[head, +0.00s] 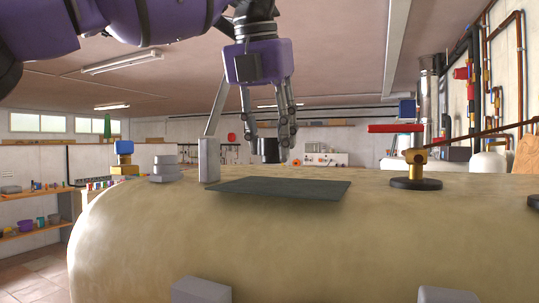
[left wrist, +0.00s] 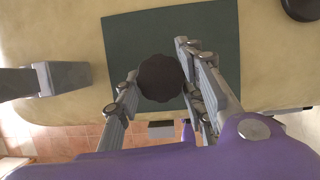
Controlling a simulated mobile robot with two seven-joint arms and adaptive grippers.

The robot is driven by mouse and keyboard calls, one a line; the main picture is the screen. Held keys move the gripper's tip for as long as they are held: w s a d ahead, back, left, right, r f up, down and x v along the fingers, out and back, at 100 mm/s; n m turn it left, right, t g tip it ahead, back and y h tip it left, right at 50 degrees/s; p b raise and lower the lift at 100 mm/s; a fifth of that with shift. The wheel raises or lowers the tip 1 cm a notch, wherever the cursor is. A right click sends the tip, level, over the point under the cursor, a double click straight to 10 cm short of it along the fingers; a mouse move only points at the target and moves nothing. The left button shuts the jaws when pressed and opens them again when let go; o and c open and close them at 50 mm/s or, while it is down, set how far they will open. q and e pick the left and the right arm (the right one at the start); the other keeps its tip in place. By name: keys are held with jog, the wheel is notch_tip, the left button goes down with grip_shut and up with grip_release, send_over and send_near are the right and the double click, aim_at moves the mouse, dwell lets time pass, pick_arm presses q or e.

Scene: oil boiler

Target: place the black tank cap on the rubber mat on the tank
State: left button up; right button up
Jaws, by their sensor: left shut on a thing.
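The black tank cap (head: 267,151) is between the fingers of my left gripper (head: 271,138), which is shut on it. The cap hangs above the dark green rubber mat (head: 280,188) with a visible gap. The mat lies flat on top of the big beige tank (head: 190,235). In the left wrist view the round, ridged cap (left wrist: 160,78) sits between the two fingers (left wrist: 158,88) and overlaps the lower middle of the mat (left wrist: 135,35). My right gripper is not in view.
A grey upright post (head: 208,160) stands by the mat's left corner. Stacked grey blocks (head: 165,169) and a blue-topped fitting (head: 124,158) stand at the left.

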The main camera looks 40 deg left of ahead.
aim_at(270, 160)
pick_arm(q)
jog(key=shift+w+a+f, duration=0.15)
jog(key=shift+f, duration=1.6)
jog(key=shift+f, duration=0.15)
jog(key=o, duration=1.2)
jog(key=shift+c, duration=0.2)
